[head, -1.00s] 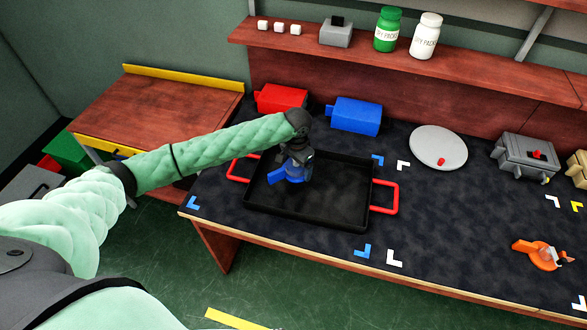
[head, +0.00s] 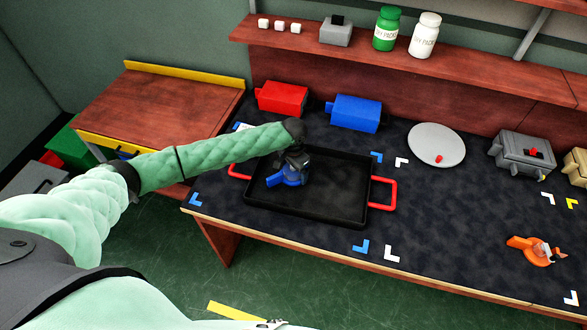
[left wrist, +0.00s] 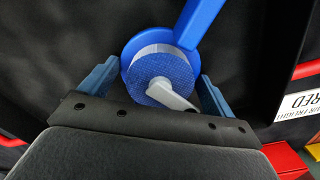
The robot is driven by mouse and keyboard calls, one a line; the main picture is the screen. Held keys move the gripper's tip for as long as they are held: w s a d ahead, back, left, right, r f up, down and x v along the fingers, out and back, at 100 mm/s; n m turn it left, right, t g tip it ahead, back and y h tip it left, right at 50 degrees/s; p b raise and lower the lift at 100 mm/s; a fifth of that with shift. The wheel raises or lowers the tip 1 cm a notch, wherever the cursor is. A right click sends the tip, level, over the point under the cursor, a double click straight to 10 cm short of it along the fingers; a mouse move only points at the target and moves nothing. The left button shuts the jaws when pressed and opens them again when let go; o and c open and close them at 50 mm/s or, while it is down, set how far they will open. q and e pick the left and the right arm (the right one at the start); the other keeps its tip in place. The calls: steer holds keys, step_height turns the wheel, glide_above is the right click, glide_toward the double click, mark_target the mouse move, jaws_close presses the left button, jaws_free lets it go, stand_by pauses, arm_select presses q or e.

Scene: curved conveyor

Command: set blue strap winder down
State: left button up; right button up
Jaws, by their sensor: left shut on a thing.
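The blue strap winder (head: 289,178) is inside the black tray (head: 335,218) with red handles, left of the tray's middle. My left gripper (head: 296,163) is above it, pointing down and shut on it. In the left wrist view the winder (left wrist: 199,24) shows a blue disc, a pale roll, a grey crank and a blue handle pointing away. My left gripper's blue fingers (left wrist: 157,92) stand on both sides of the roll. Whether the winder touches the tray floor I cannot tell. My right gripper is not seen.
A red box (head: 282,98) and a blue box (head: 356,113) stand behind the tray. To the right are a grey disc (head: 436,144), a grey box (head: 525,153) and an orange strap winder (head: 535,250). The tray's right half is clear.

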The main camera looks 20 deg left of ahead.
arm_select(q)
steer(key=o, duration=0.8)
steer(key=shift+r, duration=0.1)
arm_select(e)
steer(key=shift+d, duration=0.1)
arm_select(q)
steer(key=shift+r, duration=0.15)
step_height(320, 180, up, 2)
steer(key=shift+r+b, duration=0.1)
steer(key=shift+b, duration=0.7)
step_height(320, 180, up, 8)
steer(key=b, duration=0.2)
steer(key=shift+b, duration=0.4)
steer(key=shift+r, duration=0.8)
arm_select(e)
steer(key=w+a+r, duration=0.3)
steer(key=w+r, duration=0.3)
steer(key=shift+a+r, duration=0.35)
arm_select(q)
steer(key=shift+f, duration=0.1)
